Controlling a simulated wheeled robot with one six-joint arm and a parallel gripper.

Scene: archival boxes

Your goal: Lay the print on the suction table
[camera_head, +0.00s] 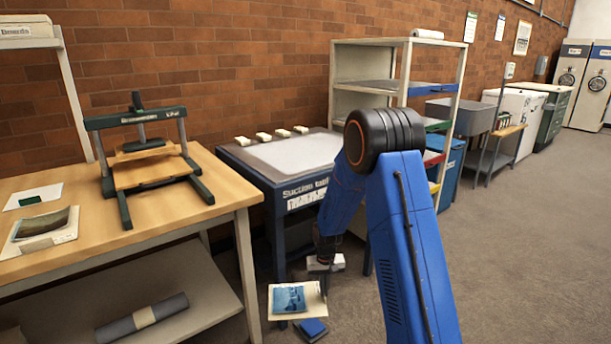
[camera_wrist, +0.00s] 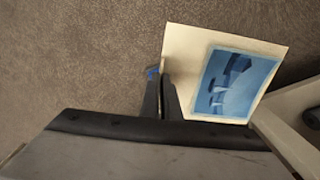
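The print is a cream sheet (camera_head: 311,300) with a blue picture on it, low in front of the suction table in the head view. It also shows in the wrist view (camera_wrist: 237,80), right of the fingers. My gripper (camera_head: 323,280) points down and appears shut on the print's edge; in the wrist view the fingers (camera_wrist: 161,95) are close together at its left side. The print hangs over the floor. The suction table (camera_head: 300,153) has a pale top with a dark blue frame and a label on its front. The middle of its top is bare.
Several small cream blocks (camera_head: 264,136) line the suction table's back edge. A wooden bench (camera_head: 225,185) with a press (camera_head: 150,165) stands left. An open shelf rack (camera_head: 440,60) stands right.

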